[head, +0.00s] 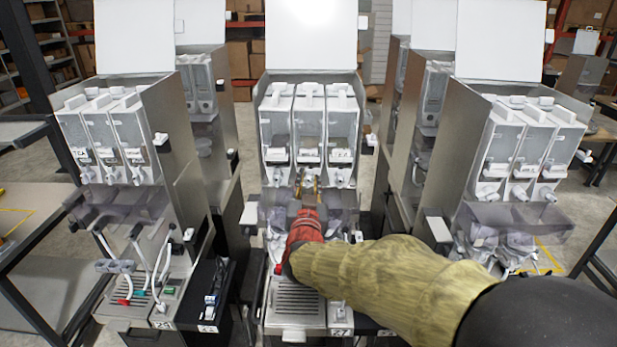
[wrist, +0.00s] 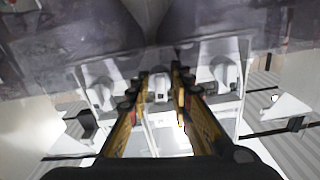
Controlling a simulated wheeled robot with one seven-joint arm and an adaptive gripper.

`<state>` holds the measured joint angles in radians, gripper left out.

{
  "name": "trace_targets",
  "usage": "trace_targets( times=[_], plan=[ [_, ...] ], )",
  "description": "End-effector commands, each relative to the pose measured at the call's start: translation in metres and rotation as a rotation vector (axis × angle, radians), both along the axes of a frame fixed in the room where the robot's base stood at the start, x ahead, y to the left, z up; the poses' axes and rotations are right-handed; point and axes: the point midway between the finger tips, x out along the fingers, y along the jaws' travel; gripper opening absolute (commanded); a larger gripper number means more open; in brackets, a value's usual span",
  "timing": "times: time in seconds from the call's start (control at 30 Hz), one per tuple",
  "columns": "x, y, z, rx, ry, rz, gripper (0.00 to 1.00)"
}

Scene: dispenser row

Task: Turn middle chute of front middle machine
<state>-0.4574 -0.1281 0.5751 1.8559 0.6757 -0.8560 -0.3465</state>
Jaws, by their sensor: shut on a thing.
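The front middle machine (head: 258,190) stands straight ahead, with three clear canisters side by side under a raised white lid. Each canister has a small white chute at its lower front. My gripper (head: 307,178), with yellow and black fingers, reaches up to the middle chute and is shut on it. In the wrist view, the middle chute (wrist: 160,88) sits between the fingertips, partly hidden by them. The left chute (wrist: 100,92) and right chute (wrist: 222,72) show on either side, apart from the fingers. The middle chute's exact angle is hard to tell.
A similar machine stands at the left (head: 185,140) and another at the right (head: 445,150), with more machines behind. A translucent cover hangs below the middle machine's chutes, close around my gripper. A slotted drip tray (head: 295,298) lies below. Narrow gaps separate the machines.

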Motion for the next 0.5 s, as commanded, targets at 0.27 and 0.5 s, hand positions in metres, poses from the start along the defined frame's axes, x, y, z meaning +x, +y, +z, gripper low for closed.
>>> trace_targets(
  times=[0.27, 0.5],
  plan=[
    [-0.0002, 0.0005, -0.0001, -0.108, 0.005, 0.002, 0.00],
    [-0.0002, 0.0004, -0.0008, -0.138, 0.006, 0.001, 0.00]
  ],
)
